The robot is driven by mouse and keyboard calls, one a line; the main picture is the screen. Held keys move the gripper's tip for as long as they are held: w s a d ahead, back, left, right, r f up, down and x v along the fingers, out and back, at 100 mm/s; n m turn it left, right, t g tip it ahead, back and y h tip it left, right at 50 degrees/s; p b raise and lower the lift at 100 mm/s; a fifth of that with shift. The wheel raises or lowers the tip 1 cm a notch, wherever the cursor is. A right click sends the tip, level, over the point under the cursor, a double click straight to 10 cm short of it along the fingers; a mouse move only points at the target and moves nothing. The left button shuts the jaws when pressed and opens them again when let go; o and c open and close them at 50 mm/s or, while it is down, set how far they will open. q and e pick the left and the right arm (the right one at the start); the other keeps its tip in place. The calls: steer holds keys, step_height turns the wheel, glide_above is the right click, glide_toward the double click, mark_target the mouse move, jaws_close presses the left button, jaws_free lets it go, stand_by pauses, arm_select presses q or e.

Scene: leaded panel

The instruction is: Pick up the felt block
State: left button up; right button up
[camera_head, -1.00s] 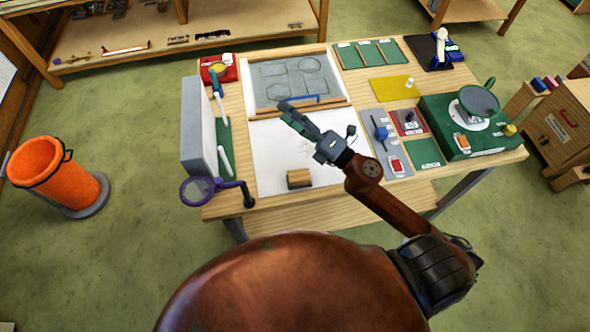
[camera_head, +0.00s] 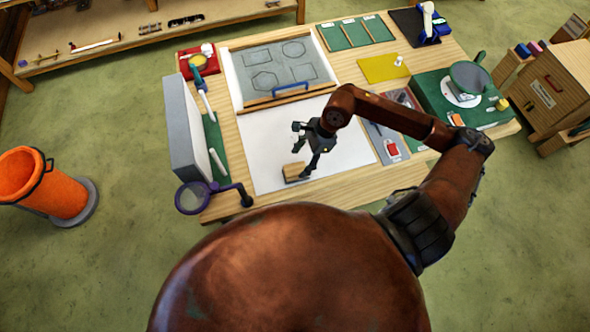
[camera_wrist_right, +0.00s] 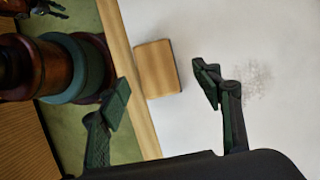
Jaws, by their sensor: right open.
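The felt block (camera_head: 293,171) has a tan wooden top and lies on the white sheet near the front edge of the bench. In the right wrist view it shows as a tan, nearly square top (camera_wrist_right: 158,68), close to the sheet's edge. My right gripper (camera_head: 302,152) is open and empty, just above and beside the block. In the right wrist view its two fingers (camera_wrist_right: 160,86) are spread apart, with the block seen beyond and between them. I cannot tell the exact height of the fingertips over it.
A grey drawing panel (camera_head: 283,70) with a blue handle lies behind the white sheet (camera_head: 345,150). An upright grey board (camera_head: 184,128) and a purple magnifier (camera_head: 192,197) stand to the left. A green box (camera_head: 440,98) stands at the right.

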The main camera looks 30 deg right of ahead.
mark_target(296, 169)
steer(key=shift+s+p+x, duration=0.15)
steer(key=shift+p+x, duration=0.2)
steer(key=shift+x, duration=0.95)
steer(key=shift+s+p+x, duration=0.1)
steer(key=shift+p+x, duration=0.2)
steer(key=shift+x, duration=1.05)
steer(key=c, duration=1.3)
